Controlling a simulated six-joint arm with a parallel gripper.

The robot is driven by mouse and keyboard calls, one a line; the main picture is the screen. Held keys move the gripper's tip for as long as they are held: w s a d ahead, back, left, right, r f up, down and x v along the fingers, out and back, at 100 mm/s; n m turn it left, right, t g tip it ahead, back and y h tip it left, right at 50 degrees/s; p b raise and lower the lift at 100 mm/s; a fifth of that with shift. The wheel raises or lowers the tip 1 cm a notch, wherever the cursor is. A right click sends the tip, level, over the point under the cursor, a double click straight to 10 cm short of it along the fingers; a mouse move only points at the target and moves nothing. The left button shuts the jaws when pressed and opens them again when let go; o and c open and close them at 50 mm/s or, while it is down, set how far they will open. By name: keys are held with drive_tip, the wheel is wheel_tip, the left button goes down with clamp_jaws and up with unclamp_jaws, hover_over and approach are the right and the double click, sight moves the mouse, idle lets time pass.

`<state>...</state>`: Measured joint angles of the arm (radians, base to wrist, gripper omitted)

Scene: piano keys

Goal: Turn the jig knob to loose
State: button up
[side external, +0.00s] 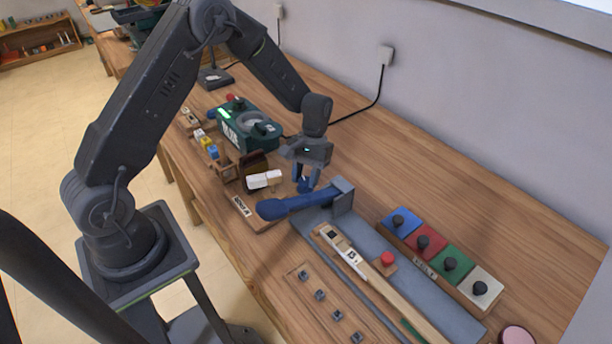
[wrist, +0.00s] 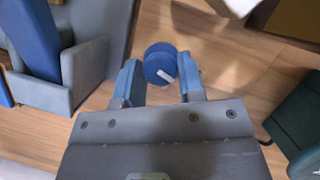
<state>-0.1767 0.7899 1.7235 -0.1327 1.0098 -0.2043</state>
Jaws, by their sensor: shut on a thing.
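The blue round knob (wrist: 160,66) with a white pointer mark sits between my gripper's fingers in the wrist view. In the side view the knob (side external: 304,187) is small and partly hidden by the fingers. My gripper (side external: 306,180) points down and is shut on the knob; it also shows in the wrist view (wrist: 158,78). The grey jig (side external: 330,222) lies beside the knob, with a grey end block (side external: 343,192) and a long blue lever (side external: 295,204). I cannot read any loose or tight marking.
A green machine (side external: 250,125) with a lit display stands behind my gripper. A row of colored blocks with black knobs (side external: 425,240) stands at the right.

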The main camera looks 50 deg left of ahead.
drive_tip(key=shift+n+t+h, duration=0.3)
drive_tip(key=shift+n+h, duration=0.3)
drive_tip(key=shift+n, duration=1.1)
drive_tip(key=o, duration=0.9)
drive_tip(key=v, duration=1.4)
drive_tip(key=shift+s, duration=0.2)
